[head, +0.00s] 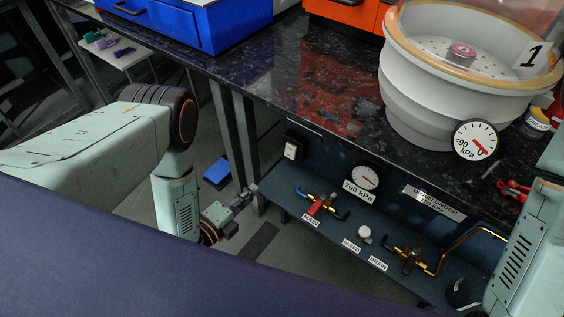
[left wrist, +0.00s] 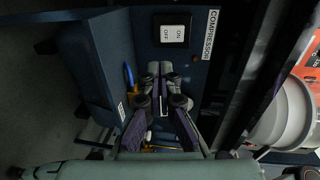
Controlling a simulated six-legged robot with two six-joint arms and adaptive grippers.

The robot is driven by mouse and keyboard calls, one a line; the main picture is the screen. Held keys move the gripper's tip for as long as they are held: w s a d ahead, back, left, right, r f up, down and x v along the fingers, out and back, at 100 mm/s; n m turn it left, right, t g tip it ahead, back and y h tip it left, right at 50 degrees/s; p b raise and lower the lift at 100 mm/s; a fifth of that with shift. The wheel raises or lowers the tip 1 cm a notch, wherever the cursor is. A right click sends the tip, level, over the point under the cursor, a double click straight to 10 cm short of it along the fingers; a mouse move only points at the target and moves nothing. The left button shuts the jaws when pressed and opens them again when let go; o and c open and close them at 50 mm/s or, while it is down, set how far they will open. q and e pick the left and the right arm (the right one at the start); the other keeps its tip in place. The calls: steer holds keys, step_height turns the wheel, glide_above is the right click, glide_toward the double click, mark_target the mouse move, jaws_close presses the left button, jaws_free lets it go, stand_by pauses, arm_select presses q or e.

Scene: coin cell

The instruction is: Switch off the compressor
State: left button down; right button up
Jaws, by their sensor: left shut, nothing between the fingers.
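I cannot tell which side is pressed. My left gripper (head: 243,196) is low in front of the panel, left of and below the switch. In the left wrist view the gripper (left wrist: 160,72) is shut and empty, with its tips apart from the switch. My right gripper is not in view.
The shelf below carries the red-handled MAIN valve (head: 321,204), the BLEED knob (head: 364,234) and the DRAIN valve (head: 410,258). A 700 kPa gauge (head: 365,177) is on the panel. A white chamber (head: 420,95) stands on the dark bench (head: 250,75).

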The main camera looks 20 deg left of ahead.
mark_target(290, 157)
arm_select(q)
steer(key=b+x, duration=0.4)
steer(key=x, duration=0.9)
steer(key=shift+f+b, duration=0.1)
steer(key=shift+b, duration=0.3)
steer(key=shift+w+d, duration=0.15)
steer(key=shift+w, duration=0.4)
steer(key=shift+w+d+f+t+b, duration=0.15)
steer(key=shift+w+f+t+b, duration=0.4)
steer(key=shift+b, duration=0.7)
steer(key=shift+s+r, duration=0.15)
steer(key=shift+r, duration=0.2)
steer(key=shift+s, duration=0.1)
